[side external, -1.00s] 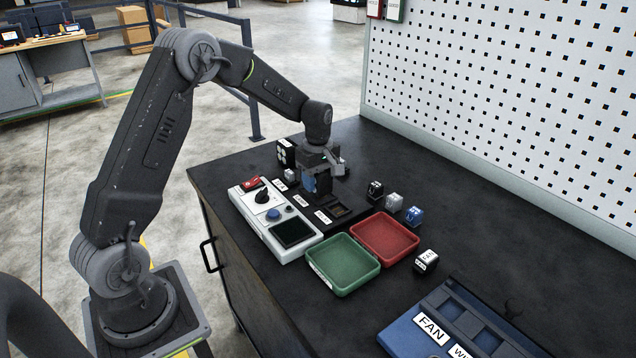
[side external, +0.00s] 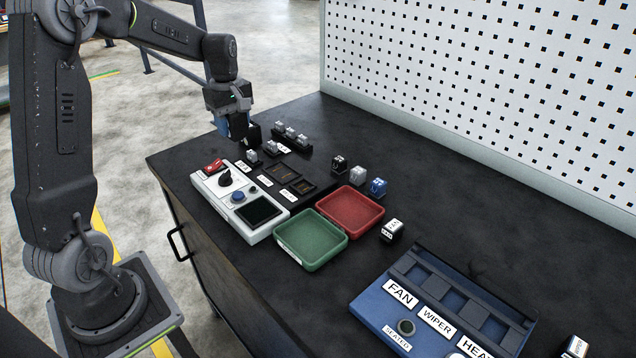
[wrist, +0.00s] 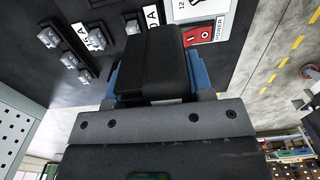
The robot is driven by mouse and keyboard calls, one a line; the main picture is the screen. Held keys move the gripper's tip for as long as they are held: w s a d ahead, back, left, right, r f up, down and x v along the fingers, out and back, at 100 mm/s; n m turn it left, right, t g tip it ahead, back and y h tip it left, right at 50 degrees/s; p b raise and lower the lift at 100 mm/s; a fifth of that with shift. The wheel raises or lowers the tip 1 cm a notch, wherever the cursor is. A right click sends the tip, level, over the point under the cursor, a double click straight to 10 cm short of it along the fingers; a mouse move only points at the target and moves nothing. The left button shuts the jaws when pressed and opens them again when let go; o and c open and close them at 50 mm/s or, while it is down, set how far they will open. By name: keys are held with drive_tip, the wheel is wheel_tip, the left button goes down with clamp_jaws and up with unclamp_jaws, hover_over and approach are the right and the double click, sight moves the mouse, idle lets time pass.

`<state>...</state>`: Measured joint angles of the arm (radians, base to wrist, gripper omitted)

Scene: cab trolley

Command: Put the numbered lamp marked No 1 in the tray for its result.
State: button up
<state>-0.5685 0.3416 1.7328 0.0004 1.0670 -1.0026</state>
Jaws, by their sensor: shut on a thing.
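My gripper (side external: 238,128) is over the far left end of the bench, beyond the white tester box (side external: 250,198). In the wrist view its blue fingers (wrist: 155,80) are shut around a black block (wrist: 152,62). No number shows on this block, so I cannot tell if it is lamp No 1. The green tray (side external: 318,233) and the red tray (side external: 352,206) sit side by side, right of the tester. Both look empty. Several small grey-topped pieces (side external: 291,133) stand in a black holder near my gripper; their markings are unreadable.
Several loose cubes (side external: 358,173) stand behind the trays. A blue labelled panel (side external: 440,300) lies at the front right. A white pegboard (side external: 480,90) borders the bench.

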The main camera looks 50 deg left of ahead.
drive_tip(key=w+d, duration=0.3)
drive_tip(key=d, duration=0.6)
drive_tip(key=w+d, duration=0.3)
drive_tip(key=d, duration=0.5)
hover_over(349, 214)
wheel_tip(349, 214, down, 8)
drive_tip(key=shift+a+r, duration=0.15)
drive_tip(key=shift+r, duration=0.1)
drive_tip(key=shift+w+d+f, duration=0.1)
drive_tip(key=shift+d+f, duration=0.1)
drive_tip(key=shift+f, duration=1.9)
drive_tip(key=shift+f, duration=0.2)
drive_tip(key=o, duration=1.2)
